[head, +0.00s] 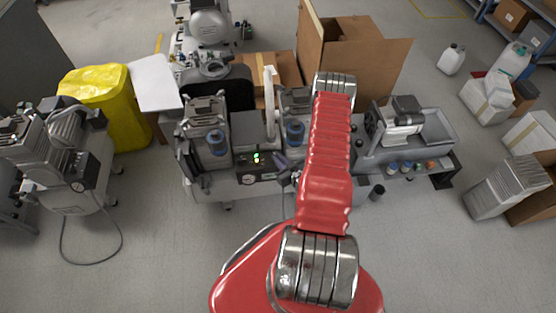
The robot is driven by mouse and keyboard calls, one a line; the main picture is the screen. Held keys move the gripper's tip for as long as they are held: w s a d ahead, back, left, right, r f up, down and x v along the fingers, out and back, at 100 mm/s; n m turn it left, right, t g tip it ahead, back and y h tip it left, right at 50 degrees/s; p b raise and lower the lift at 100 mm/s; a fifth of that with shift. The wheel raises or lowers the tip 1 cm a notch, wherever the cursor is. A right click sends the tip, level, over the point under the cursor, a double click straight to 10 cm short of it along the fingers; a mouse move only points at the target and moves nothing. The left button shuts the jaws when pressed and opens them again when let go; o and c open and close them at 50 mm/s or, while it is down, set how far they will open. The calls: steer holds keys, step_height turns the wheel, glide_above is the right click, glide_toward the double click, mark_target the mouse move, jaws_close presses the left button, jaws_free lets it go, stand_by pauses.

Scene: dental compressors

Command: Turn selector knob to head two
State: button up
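The compressor unit (230,190) stands in the middle of the view, with two upright motor-like heads on it. A small dark control panel (243,167) with lit green lights (256,156) is on its near face. A pale gauge-like disc shows low on the panel. I cannot make out the selector knob; it is too small or hidden by my gripper. My gripper (281,166) is small and dark, at the panel's right edge. I cannot tell whether it touches anything, or whether its fingers are open. My red arm covers part of the unit's right side.
A second compressor (62,150) with a cable on the floor stands at left, near a yellow bag (105,100). A grey machine on a bench (408,150) stands at right. Cardboard boxes (350,55) are behind. Grey floor is clear in front.

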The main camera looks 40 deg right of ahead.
mark_target(269, 161)
jaws_close()
steer(key=shift+a, duration=0.15)
